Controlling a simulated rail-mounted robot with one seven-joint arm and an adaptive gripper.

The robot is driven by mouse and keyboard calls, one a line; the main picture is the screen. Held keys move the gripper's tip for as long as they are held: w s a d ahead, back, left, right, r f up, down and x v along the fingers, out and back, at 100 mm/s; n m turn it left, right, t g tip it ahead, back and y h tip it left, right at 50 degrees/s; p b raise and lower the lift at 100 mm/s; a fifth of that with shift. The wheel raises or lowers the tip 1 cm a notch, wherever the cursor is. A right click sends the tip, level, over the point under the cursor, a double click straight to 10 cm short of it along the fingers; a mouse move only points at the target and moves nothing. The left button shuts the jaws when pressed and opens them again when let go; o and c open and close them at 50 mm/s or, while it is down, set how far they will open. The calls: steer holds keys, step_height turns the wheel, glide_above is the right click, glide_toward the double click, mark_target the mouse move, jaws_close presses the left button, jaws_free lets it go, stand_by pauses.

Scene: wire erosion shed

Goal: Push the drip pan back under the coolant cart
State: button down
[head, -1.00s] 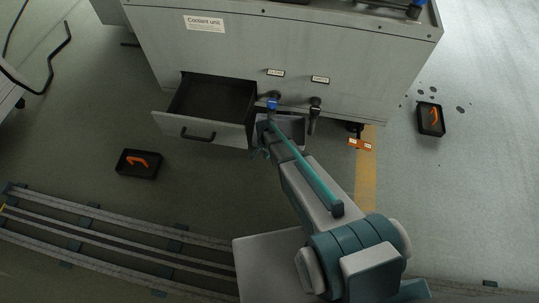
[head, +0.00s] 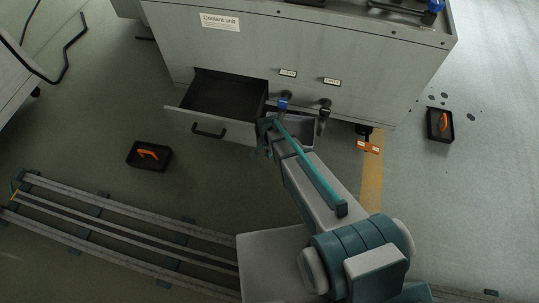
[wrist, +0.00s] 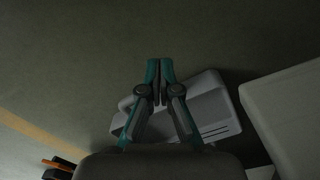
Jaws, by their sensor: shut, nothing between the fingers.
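A grey pan-like piece, which I take for the drip pan (head: 302,132), sits low at the front of the coolant cart (head: 240,50), below its two valves. My arm hides part of it. In the wrist view the grey piece (wrist: 208,108) has a loop handle and dark slots, and lies behind and right of my fingers. My gripper (head: 265,146) is shut and empty, close to the grey piece and the open drawer's right end. In the wrist view its teal fingertips (wrist: 159,66) are together. I cannot tell whether they touch the pan.
An open drawer (head: 190,119) juts from the cart, left of my gripper. A blue-handled valve (head: 284,100) and a black valve (head: 324,108) stick out above. Black trays with orange pieces lie on the floor left (head: 135,162) and right (head: 431,124). Rails (head: 110,225) run front left.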

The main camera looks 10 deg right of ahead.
steer(key=shift+r+p, duration=0.35)
steer(key=shift+r, duration=1.65)
steer(key=c, duration=1.9)
jaws_free()
